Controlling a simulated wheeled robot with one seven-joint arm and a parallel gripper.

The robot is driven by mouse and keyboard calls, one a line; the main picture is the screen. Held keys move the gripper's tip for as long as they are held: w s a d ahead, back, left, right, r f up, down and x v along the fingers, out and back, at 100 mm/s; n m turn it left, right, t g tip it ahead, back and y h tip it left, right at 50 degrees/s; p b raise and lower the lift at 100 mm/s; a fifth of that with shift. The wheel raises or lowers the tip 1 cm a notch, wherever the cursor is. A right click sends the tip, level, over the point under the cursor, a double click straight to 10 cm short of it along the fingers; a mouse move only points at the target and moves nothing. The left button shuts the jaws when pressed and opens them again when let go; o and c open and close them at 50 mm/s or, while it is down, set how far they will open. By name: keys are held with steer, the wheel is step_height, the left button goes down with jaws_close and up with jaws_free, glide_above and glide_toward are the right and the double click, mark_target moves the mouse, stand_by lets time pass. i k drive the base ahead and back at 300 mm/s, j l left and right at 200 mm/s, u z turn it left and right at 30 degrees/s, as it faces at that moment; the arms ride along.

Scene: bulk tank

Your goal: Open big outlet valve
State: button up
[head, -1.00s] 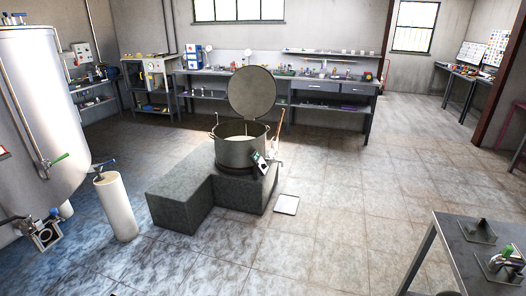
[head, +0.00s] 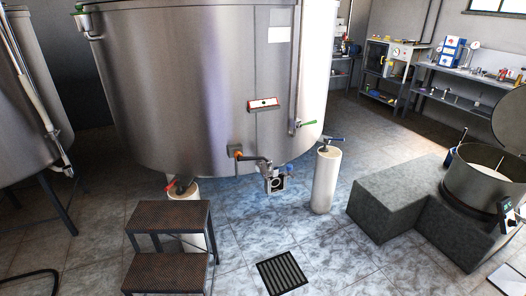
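A big steel tank (head: 195,90) fills the middle of the head view. I cannot tell which is the big outlet valve, or whether any is open. My gripper is not in view.
Brown-topped steps (head: 170,215) stand in front of the tank at left. A floor grate (head: 282,272) lies in front of the valve. The white post (head: 325,183) and a grey stepped block (head: 400,190) stand to the right. Tiled floor between them is clear.

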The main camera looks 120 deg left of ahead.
mark_target(251, 158)
steer(key=u, duration=3.7)
steer(key=i+l+u, duration=0.2)
steer(key=i+l, duration=0.2)
steer(key=l, duration=0.25)
steer(key=i+l+u, duration=0.15)
steer(key=l, duration=0.2)
steer(key=i+l+u, duration=0.1)
steer(key=l, duration=0.25)
steer(key=i+l+u, duration=0.15)
steer(key=i, duration=0.3)
steer(key=i+l+u, duration=0.1)
steer(key=i, duration=0.4)
steer(key=l, duration=0.1)
